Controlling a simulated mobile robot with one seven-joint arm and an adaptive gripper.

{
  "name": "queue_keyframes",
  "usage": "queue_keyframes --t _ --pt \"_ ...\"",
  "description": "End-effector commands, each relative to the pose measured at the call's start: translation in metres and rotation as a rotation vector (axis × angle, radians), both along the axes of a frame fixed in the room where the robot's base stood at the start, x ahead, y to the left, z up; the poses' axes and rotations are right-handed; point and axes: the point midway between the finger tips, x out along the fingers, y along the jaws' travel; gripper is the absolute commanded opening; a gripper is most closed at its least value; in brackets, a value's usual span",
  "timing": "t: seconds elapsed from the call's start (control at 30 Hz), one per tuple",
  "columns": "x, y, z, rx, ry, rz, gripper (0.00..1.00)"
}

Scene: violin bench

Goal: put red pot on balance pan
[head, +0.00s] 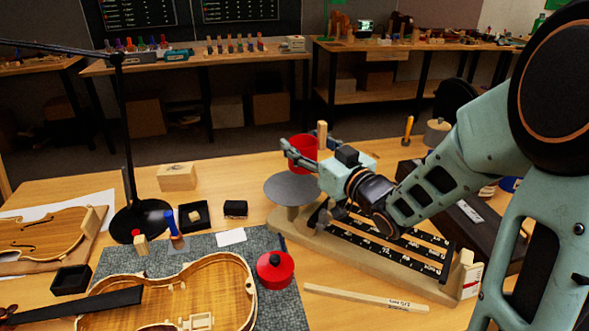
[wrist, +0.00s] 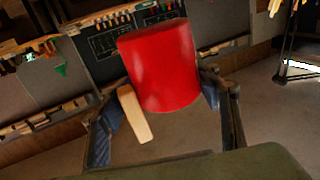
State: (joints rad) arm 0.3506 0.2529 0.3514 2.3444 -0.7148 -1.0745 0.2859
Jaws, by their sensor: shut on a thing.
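A red pot (head: 302,147) is between the fingers of my gripper (head: 304,155), above the far edge of the balance pan. In the wrist view the red pot (wrist: 162,68) fills the space between the fingers of my gripper (wrist: 165,108), which is shut on it. The balance pan (head: 291,189) is a flat grey disc on a short stand and looks empty. My gripper partly hides the pot; the exact height of the pot above the pan is hard to tell. A pale wooden piece (wrist: 134,114) shows beside the pot; whether it is attached is unclear.
The balance's wooden base (head: 350,262) runs right under my arm. A round red thing with a black knob (head: 275,270) sits on the grey mat near a violin body (head: 215,275). A wooden strip (head: 365,298) lies in front. A black lamp (head: 128,170) stands at left.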

Motion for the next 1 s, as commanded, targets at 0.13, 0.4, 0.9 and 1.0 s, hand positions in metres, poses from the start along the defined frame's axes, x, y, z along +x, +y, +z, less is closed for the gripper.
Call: queue_keyframes --t 0.13,0.4,0.9,1.0 --pt "0.005 0.014 -0.018 0.001 0.000 0.001 0.37" --pt "0.009 0.027 -0.036 0.001 0.001 0.001 0.37" --pt "0.009 0.025 -0.063 -0.001 -0.003 -0.001 0.37" --pt "0.009 0.025 -0.066 -0.001 -0.003 -0.001 0.37"
